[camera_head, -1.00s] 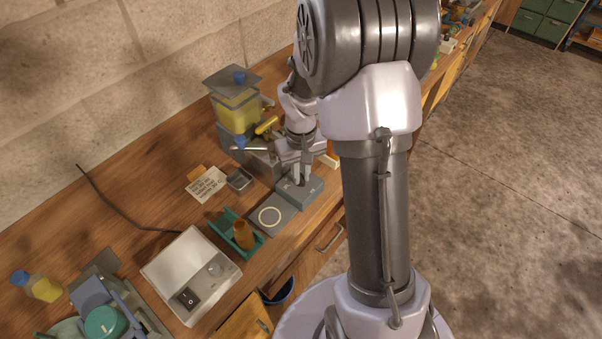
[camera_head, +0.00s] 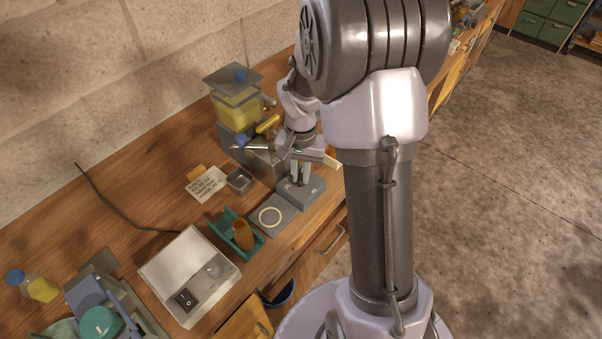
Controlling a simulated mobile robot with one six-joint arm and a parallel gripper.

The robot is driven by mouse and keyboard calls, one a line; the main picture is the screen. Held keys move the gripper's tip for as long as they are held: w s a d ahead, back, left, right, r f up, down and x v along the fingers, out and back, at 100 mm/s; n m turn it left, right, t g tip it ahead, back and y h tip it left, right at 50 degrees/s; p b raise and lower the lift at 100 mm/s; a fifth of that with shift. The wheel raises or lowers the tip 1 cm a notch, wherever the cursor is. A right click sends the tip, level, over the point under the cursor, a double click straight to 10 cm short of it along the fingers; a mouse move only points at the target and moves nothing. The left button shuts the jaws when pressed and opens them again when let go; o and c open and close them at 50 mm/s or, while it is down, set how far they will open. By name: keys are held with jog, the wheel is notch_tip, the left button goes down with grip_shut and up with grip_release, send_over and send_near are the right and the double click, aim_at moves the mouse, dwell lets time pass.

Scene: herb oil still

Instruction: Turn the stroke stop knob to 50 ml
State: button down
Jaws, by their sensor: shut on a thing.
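My gripper (camera_head: 300,181) points straight down over a low grey block (camera_head: 311,192) near the front edge of the bench. Its fingers are close together at the block's top, shut on the stroke stop knob. The knob itself is hidden between the fingertips, and its scale and setting cannot be read from here. A flat grey plate with a white ring (camera_head: 270,217) adjoins the block on the left. Behind my gripper stands a grey dispenser with a clear tank of yellow liquid (camera_head: 238,112), a blue-ended lever and a yellow cylinder.
A small metal tray (camera_head: 240,180) and a printed card (camera_head: 206,184) lie left of the gripper. A teal holder (camera_head: 255,250) carries a brown bottle (camera_head: 243,235). A white switch box (camera_head: 185,265) stands nearer. The dispenser is close behind my wrist.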

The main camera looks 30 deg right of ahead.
aim_at(300, 177)
dwell(0.4)
jog(key=c, duration=1.5)
grip_release()
jog(key=shift+o, duration=0.2)
notch_tip(300, 177, up, 18)
jog(key=p, duration=0.6)
jog(key=shift+f, duration=0.25)
jog(key=shift+a, duration=0.1)
jog(key=s+a+n+t+y+b, duration=0.2)
jog(key=s+a+n+t+b, duration=0.2)
jog(key=s+a+b, duration=0.4)
jog(key=s+a+t, duration=0.1)
jog(key=s+a, duration=0.6)
jog(key=s, duration=0.2)
jog(key=shift+s+a+r+t, duration=0.15)
jog(key=shift+a+r+t, duration=0.15)
jog(key=shift+a+t, duration=0.1)
